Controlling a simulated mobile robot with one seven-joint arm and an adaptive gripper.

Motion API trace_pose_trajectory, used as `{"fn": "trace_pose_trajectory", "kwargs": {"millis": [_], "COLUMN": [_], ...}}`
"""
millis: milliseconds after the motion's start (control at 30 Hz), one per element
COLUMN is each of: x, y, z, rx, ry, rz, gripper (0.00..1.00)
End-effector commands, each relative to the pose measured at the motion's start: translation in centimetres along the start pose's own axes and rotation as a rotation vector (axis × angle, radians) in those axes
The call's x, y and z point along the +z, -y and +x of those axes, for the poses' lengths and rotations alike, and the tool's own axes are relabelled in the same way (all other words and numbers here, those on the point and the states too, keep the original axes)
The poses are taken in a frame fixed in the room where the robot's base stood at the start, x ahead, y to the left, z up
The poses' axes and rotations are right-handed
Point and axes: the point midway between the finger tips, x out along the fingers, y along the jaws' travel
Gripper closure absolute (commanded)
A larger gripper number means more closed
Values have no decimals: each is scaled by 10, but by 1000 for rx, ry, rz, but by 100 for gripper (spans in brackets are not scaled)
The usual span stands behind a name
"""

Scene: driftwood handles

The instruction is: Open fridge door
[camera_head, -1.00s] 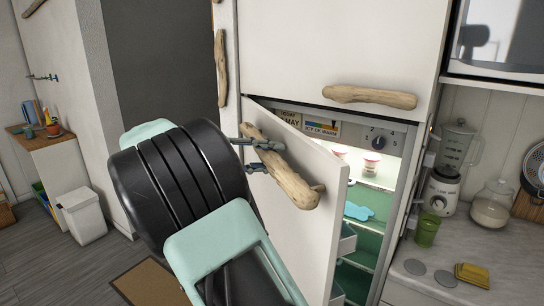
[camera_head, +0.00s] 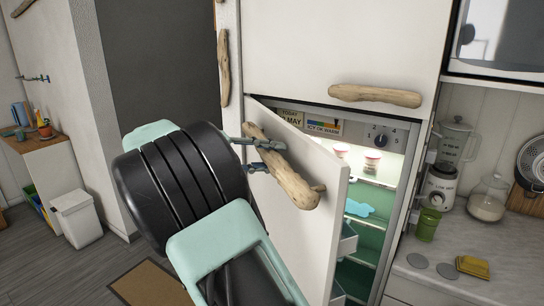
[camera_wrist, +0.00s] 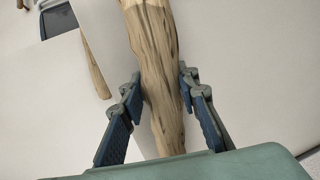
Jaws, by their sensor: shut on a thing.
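In the wrist view the two fingers of my gripper (camera_wrist: 162,100) sit on either side of the handle (camera_wrist: 158,60). Through the gap the lit fridge interior (camera_head: 368,235) shows green shelves, two small cups (camera_head: 372,161), a blue item (camera_head: 358,208) and a dial (camera_head: 381,141). My arm hides the door's lower left part.
A cupboard above has a horizontal driftwood handle (camera_head: 375,96). The counter (camera_head: 440,288) at right holds a blender (camera_head: 442,180), a green cup (camera_head: 427,225) and a glass jar (camera_head: 488,200). A white bin (camera_head: 77,218) and a wooden-topped cabinet (camera_head: 45,165) stand at left. A brown mat (camera_head: 145,282) lies on the floor.

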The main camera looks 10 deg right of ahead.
Motion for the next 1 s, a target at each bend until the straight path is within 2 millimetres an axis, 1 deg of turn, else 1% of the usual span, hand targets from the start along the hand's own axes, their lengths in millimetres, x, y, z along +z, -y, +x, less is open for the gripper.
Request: {"fn": "trace_pose_trajectory", "kwargs": {"millis": [67, 100, 233, 500, 633, 767, 1000], "x": [-2, -2, -1, 0, 0, -1, -1], "y": [-3, -3, -2, -1, 0, 0, 0], "z": [-1, -1, -1, 0, -8, -30, -82], "rx": [4, 4, 3, 1, 1, 2, 1], "ry": [-7, -7, -5, -1, -2, -4, -5], "rz": [4, 4, 3, 1, 0, 1, 2], "gripper": [100, 68, 54, 53, 53, 53, 53]}}
